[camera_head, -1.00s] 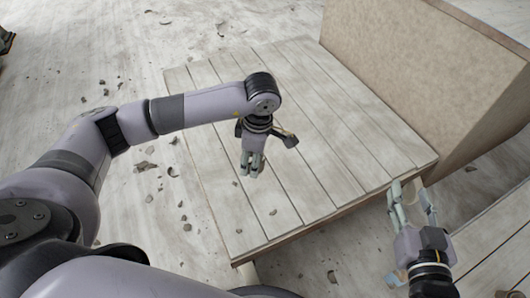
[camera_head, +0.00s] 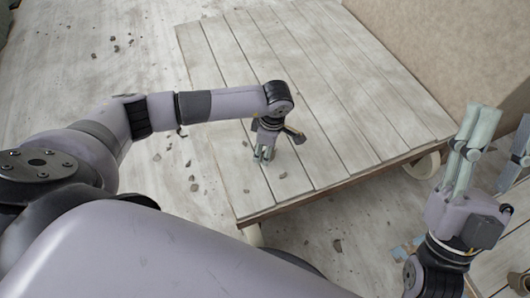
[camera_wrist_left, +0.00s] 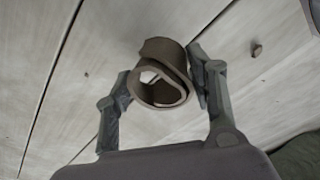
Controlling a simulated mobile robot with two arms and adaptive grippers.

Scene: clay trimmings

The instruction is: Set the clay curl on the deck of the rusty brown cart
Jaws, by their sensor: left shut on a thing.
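The clay curl (camera_wrist_left: 163,75) is a brown rolled strip with an open middle. In the left wrist view it sits between the two fingers of my left gripper, which is shut on it. In the head view my left gripper (camera_head: 264,157) points down over the pale plank deck of the cart (camera_head: 330,110), near its front left part. The curl is hard to make out there, and I cannot tell whether it touches the planks. The deck has a rusty brown front edge.
A large beige block (camera_head: 430,50) stands along the deck's far right side. A pale wheel (camera_head: 422,167) shows under the deck's right corner. Small clay crumbs (camera_head: 194,187) lie on the floor, and a few on the deck. Most of the planks are bare.

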